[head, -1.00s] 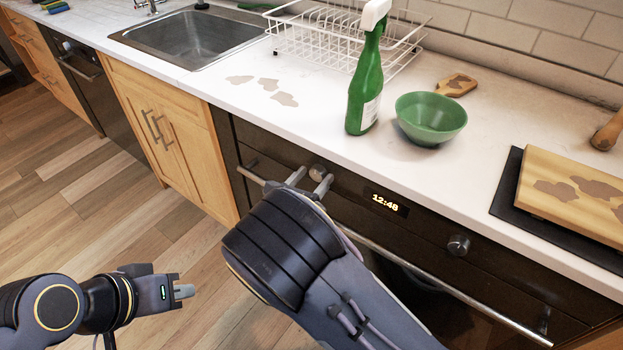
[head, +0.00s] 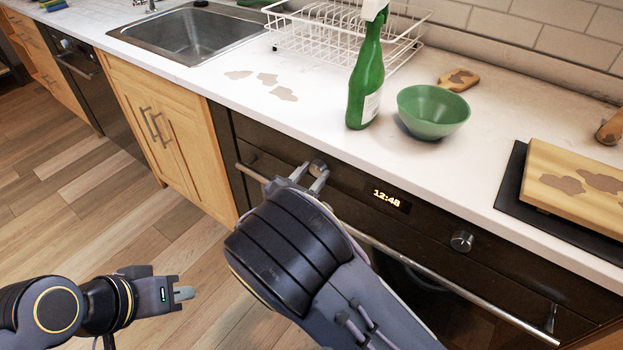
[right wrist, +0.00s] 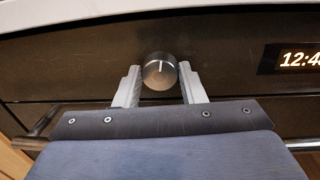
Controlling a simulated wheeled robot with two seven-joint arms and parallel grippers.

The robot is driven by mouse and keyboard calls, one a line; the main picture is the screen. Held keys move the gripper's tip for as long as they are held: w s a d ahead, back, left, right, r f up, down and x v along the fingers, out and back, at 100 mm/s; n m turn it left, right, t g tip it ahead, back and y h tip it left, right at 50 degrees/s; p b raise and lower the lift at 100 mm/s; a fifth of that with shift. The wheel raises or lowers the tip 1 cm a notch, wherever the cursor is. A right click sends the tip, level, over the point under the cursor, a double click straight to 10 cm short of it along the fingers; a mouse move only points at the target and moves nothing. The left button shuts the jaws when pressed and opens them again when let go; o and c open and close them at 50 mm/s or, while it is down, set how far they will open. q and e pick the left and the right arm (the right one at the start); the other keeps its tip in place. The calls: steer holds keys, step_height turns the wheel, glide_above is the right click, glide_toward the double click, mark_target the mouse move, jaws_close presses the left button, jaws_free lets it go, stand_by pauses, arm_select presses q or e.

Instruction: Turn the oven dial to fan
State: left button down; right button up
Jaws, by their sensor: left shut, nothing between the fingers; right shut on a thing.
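The left oven dial (head: 318,167) is a round metal knob on the dark oven front, left of the clock display. In the right wrist view, the dial (right wrist: 159,70) has a white pointer line that stands nearly upright. My right gripper (head: 312,172) is shut on this dial, with one finger on each side, as the right wrist view also shows (right wrist: 159,76). Any fan marking around the dial cannot be made out. A second dial (head: 461,241) sits right of the clock, untouched. My left gripper (head: 183,293) is shut and empty, low over the floor.
The oven's long handle bar (head: 430,278) runs below the dials, close under my right gripper. The clock display (head: 387,198) reads 12:48. On the counter above stand a green bottle (head: 366,85) and a green bowl (head: 433,112). A chopping board (head: 545,170) lies at the right.

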steer(key=m+b, duration=0.7)
steer(key=f+m+h+b, duration=0.1)
steer(key=m+b, duration=0.2)
steer(key=shift+m, duration=0.3)
steer(key=m+b, duration=0.9)
steer(key=b, duration=0.2)
steer(key=shift+h, duration=0.4)
steer(key=shift+r+m+g+b, duration=0.15)
steer(key=shift+m+g+b, duration=0.25)
steer(key=shift+m+b, duration=1.2)
steer(key=o, duration=1)
steer(key=shift+a+r, duration=0.1)
